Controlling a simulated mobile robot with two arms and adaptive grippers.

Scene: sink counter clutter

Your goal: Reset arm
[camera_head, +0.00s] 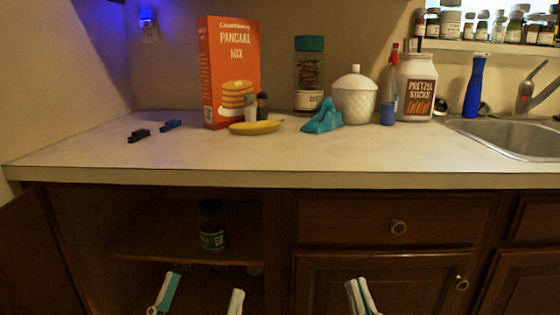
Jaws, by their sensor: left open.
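My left gripper (200,296) is at the bottom of the head view, in front of the open lower cabinet. Its two fingers are spread wide with nothing between them. My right gripper (359,296) is at the bottom, right of centre, in front of the cabinet door. Its fingers are together and nothing shows between them. Both grippers are below the countertop (90,155) and apart from the things on it. The arms behind the fingers are out of view.
The cabinet's open door (40,255) stands at left; a dark jar (211,225) is on its shelf. On the counter are a pancake mix box (225,60), a banana (255,128), a teal cloth-like item (322,117), a white canister (354,97) and a pretzel jar (416,90). A sink (510,138) is at right.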

